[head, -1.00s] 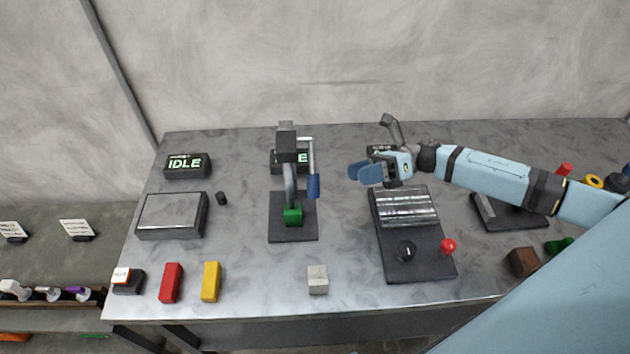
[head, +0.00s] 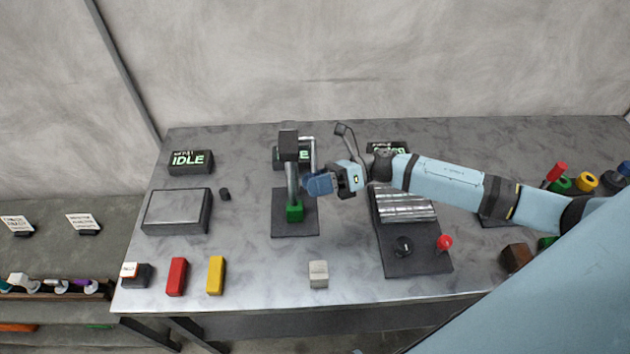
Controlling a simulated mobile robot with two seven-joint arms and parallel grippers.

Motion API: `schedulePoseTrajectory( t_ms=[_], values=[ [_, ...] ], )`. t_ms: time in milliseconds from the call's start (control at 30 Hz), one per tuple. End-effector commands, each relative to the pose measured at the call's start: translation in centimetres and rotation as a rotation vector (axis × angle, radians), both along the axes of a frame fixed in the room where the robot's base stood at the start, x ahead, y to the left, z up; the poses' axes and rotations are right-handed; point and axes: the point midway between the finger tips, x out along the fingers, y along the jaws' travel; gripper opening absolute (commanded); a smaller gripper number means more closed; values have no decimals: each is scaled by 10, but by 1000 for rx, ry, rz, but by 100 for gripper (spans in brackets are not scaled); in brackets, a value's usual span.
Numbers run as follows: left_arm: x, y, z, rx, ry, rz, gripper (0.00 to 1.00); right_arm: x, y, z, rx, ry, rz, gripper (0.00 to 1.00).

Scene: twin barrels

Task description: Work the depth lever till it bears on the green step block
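The green step block (head: 294,213) sits on the dark base plate of a small press stand, under its grey column (head: 289,148). The depth lever (head: 313,152) is a thin grey rod hanging down at the right side of the press head. Its blue grip is hidden by, or blends with, my blue fingertips. My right gripper (head: 317,184) is at the lever's lower end, reaching in from the right. Whether its fingers are closed on the grip cannot be made out. My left gripper is out of view.
A plate with a ridged metal block, black knob (head: 402,246) and red knob (head: 444,242) lies right of the press. An IDLE display (head: 190,162) and grey box (head: 177,211) stand left. Red (head: 177,277), yellow (head: 215,275) and grey (head: 318,274) blocks line the front edge.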

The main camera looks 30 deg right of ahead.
Motion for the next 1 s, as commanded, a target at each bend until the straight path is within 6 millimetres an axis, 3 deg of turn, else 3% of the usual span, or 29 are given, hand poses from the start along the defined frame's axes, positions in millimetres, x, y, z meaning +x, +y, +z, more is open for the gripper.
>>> schedulePoseTrajectory(
  t_ms=[33, 200, 367, 600, 900, 933, 1000],
  values=[
    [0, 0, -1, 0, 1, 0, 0, 0, 0, 0, 0, 0, 0, 34],
    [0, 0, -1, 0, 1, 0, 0, 0, 0, 0, 0, 0, 0, 0],
    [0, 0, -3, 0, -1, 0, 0, 0, 0, -2, -2, -6, 1, 0],
    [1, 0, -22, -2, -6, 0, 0, 5, -3, -8, -34, -73, 0, 0],
    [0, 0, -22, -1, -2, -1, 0, 6, -4, -5, -42, -83, -2, 0],
    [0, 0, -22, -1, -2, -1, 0, 6, -4, -5, -42, -83, -1, 34],
    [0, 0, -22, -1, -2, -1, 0, 6, -4, -5, -42, -83, -2, 50]
  ],
)
